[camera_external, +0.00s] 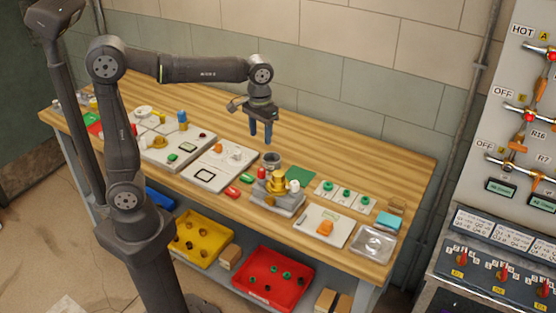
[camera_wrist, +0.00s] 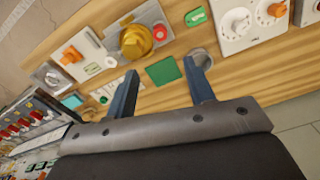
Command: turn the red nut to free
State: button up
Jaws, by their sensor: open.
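A grey fixture (camera_external: 287,205) with a stacked brass-yellow part (camera_external: 277,184) stands on the wooden bench. A small red piece (camera_external: 262,173) is beside the brass part; I cannot tell for sure that it is the nut. In the wrist view the brass part (camera_wrist: 137,41) is at the upper middle, with the red piece (camera_wrist: 160,33) at its right. My gripper (camera_external: 261,137) points down above the bench, behind and left of the fixture. Its two fingers are apart with nothing between them, also in the wrist view (camera_wrist: 160,70).
A grey cup (camera_external: 272,159) stands below my gripper. A green square (camera_external: 299,174) lies right of it. Panels with knobs (camera_external: 219,165) are to the left; a white plate with an orange knob (camera_external: 324,227) is to the right. A control cabinet (camera_external: 505,215) stands at far right.

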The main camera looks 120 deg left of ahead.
aim_at(262, 169)
jog(key=shift+r, duration=1.55)
jog(key=shift+f, duration=0.15)
notch_tip(262, 169, down, 17)
jog(key=shift+f, duration=0.1)
jog(key=shift+f, duration=0.2)
jog(key=shift+r+m, duration=0.2)
jog(key=shift+m, duration=0.7)
jog(key=m, duration=1)
jog(key=shift+m, duration=2.3)
